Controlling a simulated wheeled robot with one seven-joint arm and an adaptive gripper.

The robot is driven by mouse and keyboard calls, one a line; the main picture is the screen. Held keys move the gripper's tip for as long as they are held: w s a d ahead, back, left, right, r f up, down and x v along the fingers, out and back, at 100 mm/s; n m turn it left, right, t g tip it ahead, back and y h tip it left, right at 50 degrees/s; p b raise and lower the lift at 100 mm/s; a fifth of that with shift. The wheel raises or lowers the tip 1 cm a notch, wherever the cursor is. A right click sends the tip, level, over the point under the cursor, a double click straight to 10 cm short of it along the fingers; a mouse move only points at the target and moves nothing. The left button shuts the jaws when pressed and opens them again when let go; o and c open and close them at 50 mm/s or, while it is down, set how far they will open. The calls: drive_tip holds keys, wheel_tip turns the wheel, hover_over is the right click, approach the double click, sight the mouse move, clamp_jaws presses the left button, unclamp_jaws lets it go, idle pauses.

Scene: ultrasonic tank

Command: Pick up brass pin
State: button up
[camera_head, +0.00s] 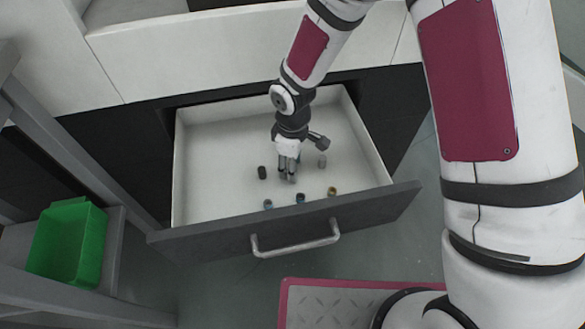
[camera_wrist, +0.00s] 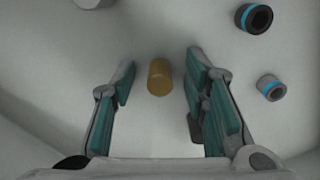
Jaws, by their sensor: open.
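The brass pin (camera_wrist: 159,76) is a short, plain golden cylinder on the pale drawer floor in the wrist view. It sits between and slightly beyond the two fingers of my gripper (camera_wrist: 160,80), with a gap on each side. In the head view my gripper (camera_head: 288,172) points down inside the open drawer (camera_head: 213,165), and I cannot make out the pin there, apparently hidden by the fingers. The gripper is open and holds nothing.
A black cylinder (camera_head: 262,172) and a grey one (camera_head: 322,161) flank the gripper. Two blue-ringed parts (camera_head: 268,203) (camera_head: 300,198) and a gold-ringed part (camera_head: 332,191) stand near the drawer's front. A green bin (camera_head: 68,243) is at left. The drawer's left floor is clear.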

clamp_jaws()
